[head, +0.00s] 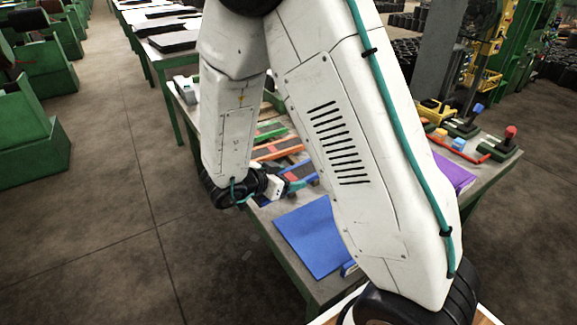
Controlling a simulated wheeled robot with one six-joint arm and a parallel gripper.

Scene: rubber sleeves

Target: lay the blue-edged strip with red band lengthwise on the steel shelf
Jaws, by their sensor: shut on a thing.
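My gripper (303,184) is low over the near left part of the workbench, seen past my own arm. Its teal fingers are shut on a dark strip with blue edges and a red band (297,172). My arm hides part of the strip, so its full length and whether it touches the surface below cannot be told. I cannot clearly pick out the steel shelf; my arm covers much of the bench.
Green-edged (270,132) and orange-edged (276,150) strips lie beyond the gripper. A blue sheet (310,238) lies on the near bench (490,178). A purple piece (455,173) and a red-knobbed control box (508,140) are at right.

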